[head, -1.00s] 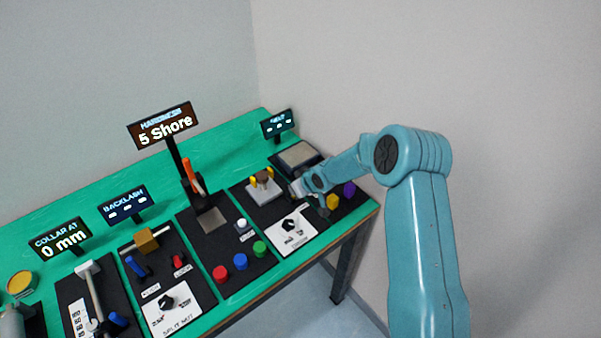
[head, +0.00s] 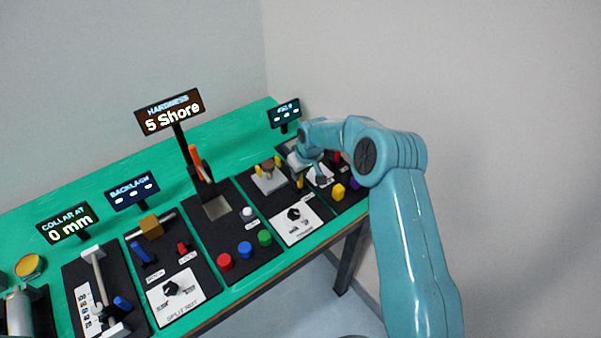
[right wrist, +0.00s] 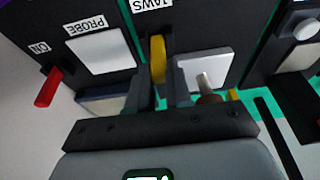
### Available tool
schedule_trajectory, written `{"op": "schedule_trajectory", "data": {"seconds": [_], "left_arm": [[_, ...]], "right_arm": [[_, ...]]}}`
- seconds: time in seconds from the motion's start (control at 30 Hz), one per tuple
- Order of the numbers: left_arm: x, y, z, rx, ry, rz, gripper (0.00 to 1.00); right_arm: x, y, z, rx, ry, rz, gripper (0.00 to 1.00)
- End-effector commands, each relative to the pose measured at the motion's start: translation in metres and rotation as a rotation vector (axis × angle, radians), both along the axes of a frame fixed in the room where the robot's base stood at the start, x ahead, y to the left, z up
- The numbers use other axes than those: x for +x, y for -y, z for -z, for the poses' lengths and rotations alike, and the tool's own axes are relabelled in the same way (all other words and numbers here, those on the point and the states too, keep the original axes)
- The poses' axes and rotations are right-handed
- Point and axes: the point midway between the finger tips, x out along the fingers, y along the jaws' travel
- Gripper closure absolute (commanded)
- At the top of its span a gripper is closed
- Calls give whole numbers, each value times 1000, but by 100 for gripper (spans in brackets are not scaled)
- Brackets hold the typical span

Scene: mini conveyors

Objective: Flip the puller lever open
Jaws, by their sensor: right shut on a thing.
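A yellow lever (right wrist: 158,55) stands beside the label JAWS in the right wrist view, between my right gripper's (right wrist: 159,88) two fingers, which are shut on it. In the head view my right gripper (head: 301,172) is over the right edge of the puller panel, and the lever (head: 299,183) shows only as a small yellow bit there. The puller's light grey block (head: 270,185) is just left of the gripper, with yellow jaws and a brown part on it. In the wrist view this block (right wrist: 212,62) carries a metal pin. My left gripper is out of view.
Right of the gripper is a panel with a yellow knob (head: 337,192), a purple knob (head: 355,183) and a red lever (right wrist: 48,88) marked ON. A white dial plate (head: 296,223) is in front. Left is the hardness panel with red, blue and green buttons (head: 245,249).

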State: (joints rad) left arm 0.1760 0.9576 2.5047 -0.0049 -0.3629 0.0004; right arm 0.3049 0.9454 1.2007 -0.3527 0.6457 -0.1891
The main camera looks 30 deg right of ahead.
Motion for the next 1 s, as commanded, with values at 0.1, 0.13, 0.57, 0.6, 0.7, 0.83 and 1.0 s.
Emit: {"op": "schedule_trajectory", "data": {"seconds": [0.1, 0.13, 0.57, 0.6, 0.7, 0.83, 1.0], "left_arm": [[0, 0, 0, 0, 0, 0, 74], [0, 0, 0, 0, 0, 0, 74], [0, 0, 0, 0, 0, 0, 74], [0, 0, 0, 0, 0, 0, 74], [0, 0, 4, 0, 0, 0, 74], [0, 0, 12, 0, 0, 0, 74], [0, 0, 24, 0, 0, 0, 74]], "right_arm": [[1, 0, -1, -1, 4, 0, 100], [1, 0, -1, -1, 4, 0, 100], [0, 0, -1, -1, 3, 0, 55], [0, 0, -2, -1, 3, 0, 55], [-2, 1, -9, -2, 5, 1, 55], [-9, 2, -33, -2, 8, 1, 55], [-22, 2, -76, -1, 8, 1, 55]]}}
